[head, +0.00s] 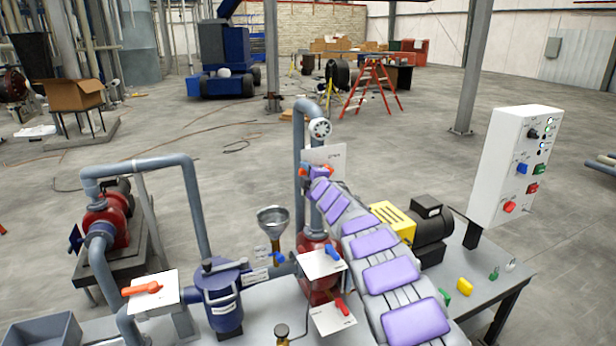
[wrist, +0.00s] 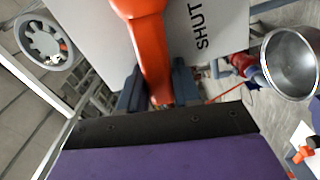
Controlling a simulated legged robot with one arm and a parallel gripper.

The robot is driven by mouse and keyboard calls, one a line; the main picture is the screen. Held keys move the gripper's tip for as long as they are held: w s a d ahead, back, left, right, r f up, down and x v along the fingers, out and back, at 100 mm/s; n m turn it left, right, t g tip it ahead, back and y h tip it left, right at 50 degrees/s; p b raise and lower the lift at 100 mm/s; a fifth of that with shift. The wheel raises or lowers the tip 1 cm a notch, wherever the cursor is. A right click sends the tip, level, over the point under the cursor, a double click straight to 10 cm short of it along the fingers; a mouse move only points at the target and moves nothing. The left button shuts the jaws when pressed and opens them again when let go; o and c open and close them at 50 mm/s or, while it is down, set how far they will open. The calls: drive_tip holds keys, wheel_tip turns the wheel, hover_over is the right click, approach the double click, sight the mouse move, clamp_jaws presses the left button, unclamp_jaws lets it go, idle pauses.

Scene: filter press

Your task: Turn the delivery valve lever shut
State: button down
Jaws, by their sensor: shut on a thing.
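The orange valve lever (wrist: 152,50) runs down the upper middle of the wrist view, in front of a pale plate (wrist: 205,15) marked SHUT. My gripper (wrist: 158,92) has its two dark fingers on either side of the lever's lower end and is shut on it. In the head view my gripper (head: 318,172) is at the upright grey pipe, beside a white plate (head: 325,155). Only a small orange-red bit of the lever (head: 303,171) shows there; my arm hides much of the valve. The lever's exact angle is hard to tell.
A pale handwheel (head: 320,128) tops the pipe just above. A metal funnel (head: 272,216) stands to the left. Other levers on white plates sit lower, one orange (head: 141,287) and one red (head: 342,307). A white control box (head: 515,165) stands right.

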drive_tip(key=shift+a+f+n+b, duration=0.1)
drive_tip(key=shift+f+n+b, duration=0.9)
drive_tip(key=shift+n, duration=0.1)
drive_tip(key=c, duration=0.9)
unclamp_jaws()
drive_tip(key=shift+a, duration=0.1)
drive_tip(key=shift+r, duration=0.1)
drive_tip(key=v, duration=1.7)
drive_tip(key=shift+s, duration=0.1)
